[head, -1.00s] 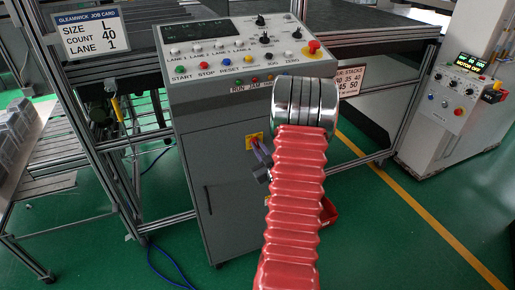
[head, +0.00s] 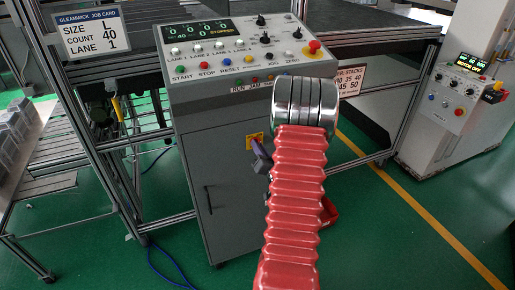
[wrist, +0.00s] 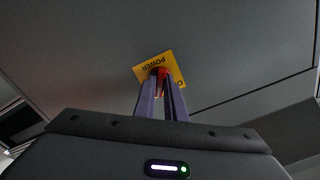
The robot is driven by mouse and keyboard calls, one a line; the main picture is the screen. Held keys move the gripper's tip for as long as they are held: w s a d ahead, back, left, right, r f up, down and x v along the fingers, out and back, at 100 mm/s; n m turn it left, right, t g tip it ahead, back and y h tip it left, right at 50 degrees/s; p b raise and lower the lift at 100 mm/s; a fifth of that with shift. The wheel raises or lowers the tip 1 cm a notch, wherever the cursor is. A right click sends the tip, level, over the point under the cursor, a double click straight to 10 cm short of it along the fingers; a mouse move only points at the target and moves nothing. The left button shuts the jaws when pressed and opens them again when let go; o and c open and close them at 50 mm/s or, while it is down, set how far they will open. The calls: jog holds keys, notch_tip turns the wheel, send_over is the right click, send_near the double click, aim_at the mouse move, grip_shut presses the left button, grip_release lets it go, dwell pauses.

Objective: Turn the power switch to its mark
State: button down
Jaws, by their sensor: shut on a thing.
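The power switch (wrist: 161,71) is a red knob on a yellow plate (wrist: 140,70) lettered POWER, on the grey cabinet front. The plate (head: 249,137) also shows in the head view, below the sloped control panel. My gripper (wrist: 160,82) has its two purple fingers shut on the red knob, seen from behind in the wrist view. In the head view my gripper (head: 256,146) reaches the plate, and my arm hides part of it. The knob's mark and exact angle are hidden or too small to read.
The control panel's display (head: 199,31) is lit and reads STOPPED. A red emergency button (head: 314,46) and several buttons sit on the panel. A job card (head: 91,35) hangs at left. A second control cabinet (head: 455,110) stands at right. Green floor is open at front right.

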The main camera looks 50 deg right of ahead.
jog(key=shift+a+f+m, duration=0.2)
jog(key=shift+f+m, duration=0.05)
jog(key=shift+m, duration=0.85)
jog(key=c, duration=2.1)
grip_release()
jog(key=shift+o, duration=1.4)
jog(key=shift+d+r, duration=0.15)
jog(key=shift+r, duration=0.05)
jog(key=v, duration=1.3)
jog(key=shift+s+a, duration=0.2)
jog(key=shift+s, duration=0.1)
jog(key=shift+f, duration=0.2)
